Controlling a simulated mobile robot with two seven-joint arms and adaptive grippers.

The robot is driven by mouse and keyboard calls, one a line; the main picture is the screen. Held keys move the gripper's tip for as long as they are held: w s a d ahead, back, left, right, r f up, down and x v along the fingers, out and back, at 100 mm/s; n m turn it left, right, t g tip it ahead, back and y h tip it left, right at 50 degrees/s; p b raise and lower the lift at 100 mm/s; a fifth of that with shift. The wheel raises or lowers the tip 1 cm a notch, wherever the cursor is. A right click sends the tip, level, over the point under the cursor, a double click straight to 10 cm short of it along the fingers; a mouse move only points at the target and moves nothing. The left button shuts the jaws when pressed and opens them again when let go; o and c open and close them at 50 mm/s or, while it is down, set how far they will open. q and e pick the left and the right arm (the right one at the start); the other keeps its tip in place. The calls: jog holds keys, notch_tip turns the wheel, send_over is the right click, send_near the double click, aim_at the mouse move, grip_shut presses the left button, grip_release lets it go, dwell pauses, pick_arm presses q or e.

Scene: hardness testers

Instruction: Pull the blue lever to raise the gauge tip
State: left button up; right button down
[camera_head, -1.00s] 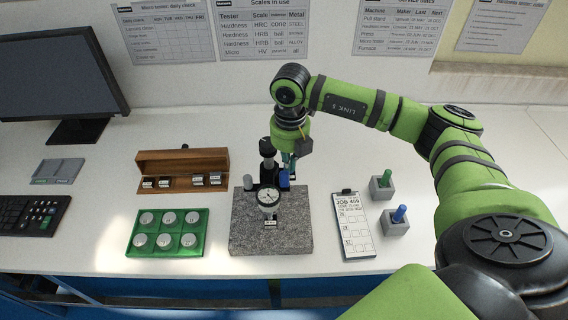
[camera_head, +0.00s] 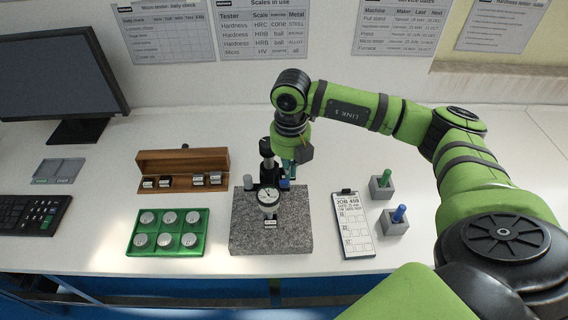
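The dial gauge (camera_head: 268,197) is mounted on a dark column standing on a speckled granite base (camera_head: 290,232). Below the dial, a small labelled block (camera_head: 270,222) lies on the granite. I cannot tell whether the gauge tip touches it. The blue lever (camera_head: 284,184) shows as a short blue piece just right of the gauge. My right gripper (camera_head: 289,170) points down right behind the lever, partly hidden by the gauge stand. Its fingers are too small and covered to tell open from shut, or whether they touch the lever. My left gripper is not in view.
A wooden case (camera_head: 183,170) with small blocks and a green tray (camera_head: 167,234) of round metal discs lie left. A clipboard (camera_head: 352,226) and two grey stands with green (camera_head: 382,184) and blue (camera_head: 396,220) pegs stand right. Free table lies behind the clipboard.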

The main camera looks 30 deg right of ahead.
jog(key=shift+w+d+r, duration=0.3)
jog(key=shift+w+r, duration=0.2)
jog(key=shift+r, duration=0.05)
notch_tip(320, 180, up, 7)
jog(key=p, duration=0.4)
dwell(0.5)
jog(key=shift+f, duration=0.1)
